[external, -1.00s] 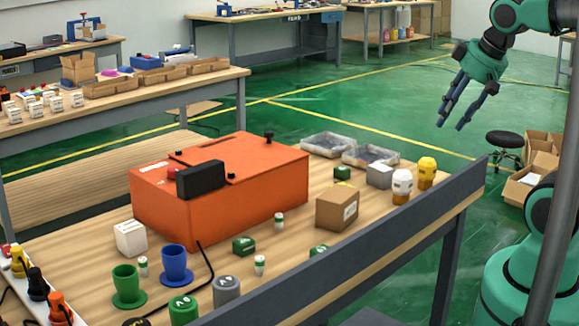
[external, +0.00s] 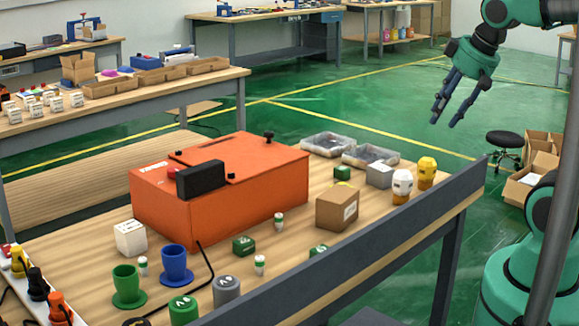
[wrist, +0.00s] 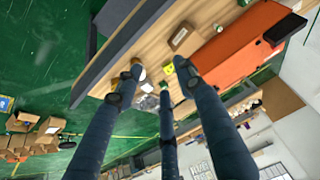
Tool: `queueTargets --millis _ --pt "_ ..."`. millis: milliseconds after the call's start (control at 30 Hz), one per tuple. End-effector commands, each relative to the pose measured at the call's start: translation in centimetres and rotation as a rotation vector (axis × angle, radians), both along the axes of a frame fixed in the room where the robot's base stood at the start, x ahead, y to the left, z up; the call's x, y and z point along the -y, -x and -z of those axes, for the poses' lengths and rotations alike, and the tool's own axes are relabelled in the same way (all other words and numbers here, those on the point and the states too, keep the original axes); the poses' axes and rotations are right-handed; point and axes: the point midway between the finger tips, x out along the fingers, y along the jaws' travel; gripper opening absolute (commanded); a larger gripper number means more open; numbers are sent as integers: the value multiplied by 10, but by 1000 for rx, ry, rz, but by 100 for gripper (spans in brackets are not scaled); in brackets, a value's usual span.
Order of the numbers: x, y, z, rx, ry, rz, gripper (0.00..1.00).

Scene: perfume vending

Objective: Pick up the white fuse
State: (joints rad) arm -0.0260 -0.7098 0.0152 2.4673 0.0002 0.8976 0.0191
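No single thing is clearly marked as the white fuse. Small upright cylinders banded white and green stand on the front table: one by the orange box (external: 279,220), one nearer the front edge (external: 260,265), one by the green cup (external: 143,266). A larger white rounded piece with a yellow base (external: 403,184) stands at the table's right end, beside a yellow one (external: 427,172). My gripper (external: 446,120) is open and empty, high above and beyond the table's right end. In the wrist view my gripper (wrist: 160,76) has spread fingers that partly hide the table's end.
The big orange box (external: 230,190) fills the table's middle. A cardboard box (external: 337,208), grey box (external: 379,175) and clear trays (external: 327,144) stand right of it. Blue cup (external: 176,263) and green cup (external: 127,288) stand at left. A dark rail (external: 400,230) edges the front.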

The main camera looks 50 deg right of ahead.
Motion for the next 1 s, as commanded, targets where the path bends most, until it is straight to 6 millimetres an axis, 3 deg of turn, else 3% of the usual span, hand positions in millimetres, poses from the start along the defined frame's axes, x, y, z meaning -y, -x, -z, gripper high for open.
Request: queueTargets --millis 267,500,767,1000 --pt "-33 -50 -10 -72 -21 -31 39" --pt "-76 -101 -7 -143 -35 -57 39" --pt "-133 -150 10 -221 -38 -82 39" --pt "-194 -186 38 -292 -29 -103 39"
